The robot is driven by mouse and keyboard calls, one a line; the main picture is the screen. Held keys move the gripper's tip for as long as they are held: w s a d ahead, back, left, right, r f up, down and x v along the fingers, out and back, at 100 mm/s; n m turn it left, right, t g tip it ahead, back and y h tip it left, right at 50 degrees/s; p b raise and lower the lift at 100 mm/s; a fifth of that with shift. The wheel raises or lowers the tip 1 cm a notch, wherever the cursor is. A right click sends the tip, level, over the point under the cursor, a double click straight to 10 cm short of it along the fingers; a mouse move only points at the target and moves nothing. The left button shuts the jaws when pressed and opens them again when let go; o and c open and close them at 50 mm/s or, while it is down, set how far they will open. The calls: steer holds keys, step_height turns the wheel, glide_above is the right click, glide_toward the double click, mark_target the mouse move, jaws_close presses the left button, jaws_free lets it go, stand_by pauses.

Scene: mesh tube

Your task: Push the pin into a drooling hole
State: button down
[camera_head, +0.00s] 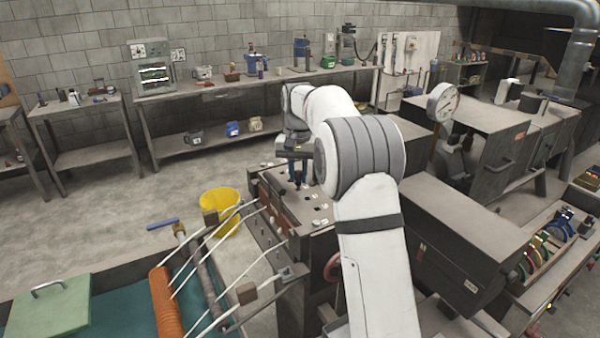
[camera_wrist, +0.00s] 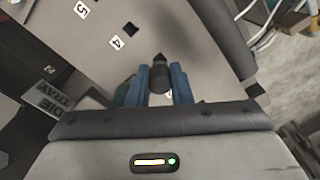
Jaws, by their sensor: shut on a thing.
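My gripper (camera_wrist: 161,72) has blue fingers shut on a dark pin (camera_wrist: 160,73) in the wrist view. The pin's pointed end sticks out past the fingertips, over a grey panel (camera_wrist: 185,25). The panel carries numbered tags, a 4 (camera_wrist: 117,42) and a 5 (camera_wrist: 81,10), and a dark square hole (camera_wrist: 130,28) beside the 4. In the head view my gripper (camera_head: 297,180) points down at the panel top (camera_head: 316,212), which has several dark holes. I cannot tell whether the pin touches the panel. No drip shows clearly at any hole.
A label reading DIE TRAY (camera_wrist: 55,98) lies left of my gripper. In the head view a yellow bucket (camera_head: 219,211) stands on the floor left of the bench. Pale rods (camera_head: 215,245) run out from the machine's left side. A grey block (camera_head: 450,232) stands to the right.

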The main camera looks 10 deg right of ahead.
steer(key=shift+f+b, duration=0.45)
steer(key=shift+f, duration=0.3)
stand_by(0.4)
steer(key=c, duration=1.2)
jaws_free()
